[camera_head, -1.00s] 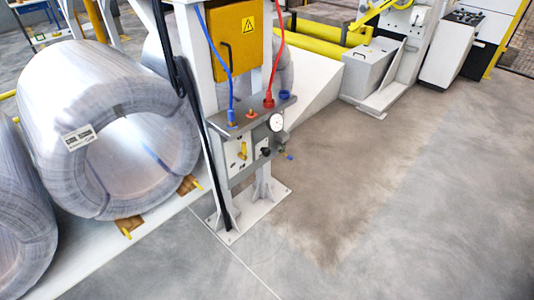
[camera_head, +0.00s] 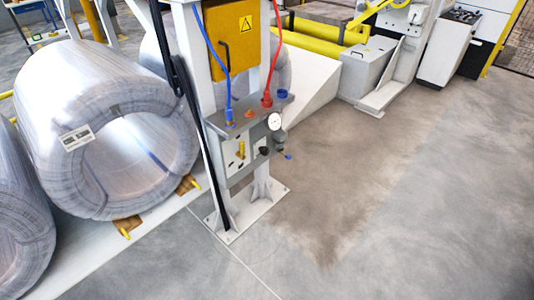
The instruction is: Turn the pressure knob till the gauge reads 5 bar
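The pressure gauge (camera_head: 274,121) is a small round white dial on the right side of the grey panel on a white post. Its needle is too small to read. A dark knob (camera_head: 264,151) sits just below and left of the gauge; I take it to be the pressure knob, but cannot be sure. A dark fitting with a blue tip (camera_head: 287,156) sticks out to the right, below the gauge. Neither of my grippers is in view.
The panel (camera_head: 240,152) also has a yellow lever (camera_head: 241,149) and blue and red hoses. A yellow box (camera_head: 233,37) hangs above. Large wrapped coils (camera_head: 75,95) stand at left. The floor (camera_head: 400,200) to the right is clear.

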